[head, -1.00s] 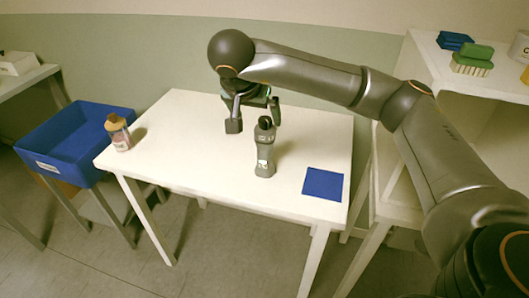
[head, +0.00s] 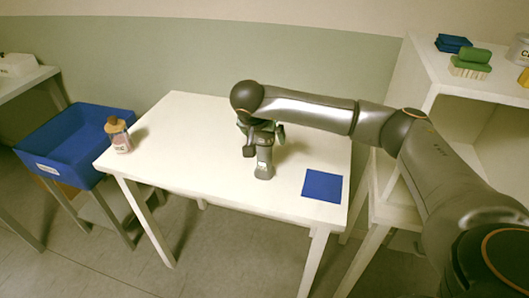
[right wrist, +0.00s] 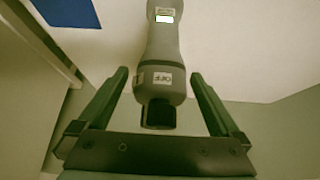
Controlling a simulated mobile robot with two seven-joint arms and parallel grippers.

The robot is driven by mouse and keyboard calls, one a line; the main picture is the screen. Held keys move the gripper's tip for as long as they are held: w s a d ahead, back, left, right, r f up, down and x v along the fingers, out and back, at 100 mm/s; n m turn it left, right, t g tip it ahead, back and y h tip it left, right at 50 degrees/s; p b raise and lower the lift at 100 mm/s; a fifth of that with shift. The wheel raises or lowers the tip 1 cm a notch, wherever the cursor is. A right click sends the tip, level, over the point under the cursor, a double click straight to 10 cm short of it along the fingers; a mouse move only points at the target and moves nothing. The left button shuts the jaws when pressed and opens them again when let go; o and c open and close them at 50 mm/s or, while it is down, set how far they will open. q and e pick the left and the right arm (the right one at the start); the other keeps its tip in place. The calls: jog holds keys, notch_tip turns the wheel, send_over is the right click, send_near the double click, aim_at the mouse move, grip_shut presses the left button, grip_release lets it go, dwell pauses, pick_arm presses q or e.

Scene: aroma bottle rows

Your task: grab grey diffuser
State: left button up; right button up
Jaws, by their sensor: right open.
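The grey diffuser (head: 264,163) stands upright on the white table (head: 200,140), with its upper part hidden behind my right gripper in the head view. In the right wrist view the grey diffuser (right wrist: 163,60) shows its dark cap and small white labels, and it lies between the two fingers. My right gripper (head: 262,140) is open around the diffuser's upper part; the wrist view also shows the open right gripper (right wrist: 160,85) with a gap on each side of the bottle. My left gripper is not in view.
A blue square mat (head: 322,185) lies right of the diffuser. A pinkish bottle with a brown cap (head: 119,135) stands at the table's left edge. A blue bin (head: 65,145) is beyond that edge. A white shelf with brushes (head: 470,65) stands at right.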

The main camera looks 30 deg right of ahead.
grip_shut()
dwell(0.8)
